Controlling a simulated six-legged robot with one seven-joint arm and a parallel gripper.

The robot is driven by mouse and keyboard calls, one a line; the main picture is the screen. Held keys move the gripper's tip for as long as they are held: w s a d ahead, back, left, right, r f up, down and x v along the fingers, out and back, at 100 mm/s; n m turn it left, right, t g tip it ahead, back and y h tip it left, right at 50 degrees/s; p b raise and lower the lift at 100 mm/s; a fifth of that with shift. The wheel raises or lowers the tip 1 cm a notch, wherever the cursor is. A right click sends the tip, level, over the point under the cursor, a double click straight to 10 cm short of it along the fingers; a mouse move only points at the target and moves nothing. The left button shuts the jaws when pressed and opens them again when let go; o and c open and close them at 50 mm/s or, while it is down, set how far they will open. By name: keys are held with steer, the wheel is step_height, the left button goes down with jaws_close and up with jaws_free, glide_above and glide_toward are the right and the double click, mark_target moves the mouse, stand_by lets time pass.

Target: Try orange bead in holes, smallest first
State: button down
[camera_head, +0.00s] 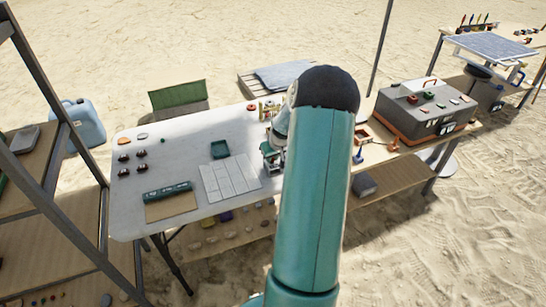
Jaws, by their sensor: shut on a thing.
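My gripper (272,158) is low over the right part of the white table (150,215), partly hidden behind my teal arm. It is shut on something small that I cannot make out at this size. I cannot pick out the orange bead for certain. A small orange-red ring-like thing (252,107) lies at the table's back edge. A small wooden rack-like piece (268,110) stands just right of it. I cannot make out any holes, and my arm hides part of the table.
A grey case (420,118) stands on the wooden table at right. A metal shelf frame (62,130) is at left.

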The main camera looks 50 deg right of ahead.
mark_target(273, 161)
steer(key=shift+f, duration=0.1)
stand_by(0.6)
steer(key=c, duration=0.9)
jaws_free()
steer(key=shift+o, duration=0.2)
steer(key=shift+r, duration=3)
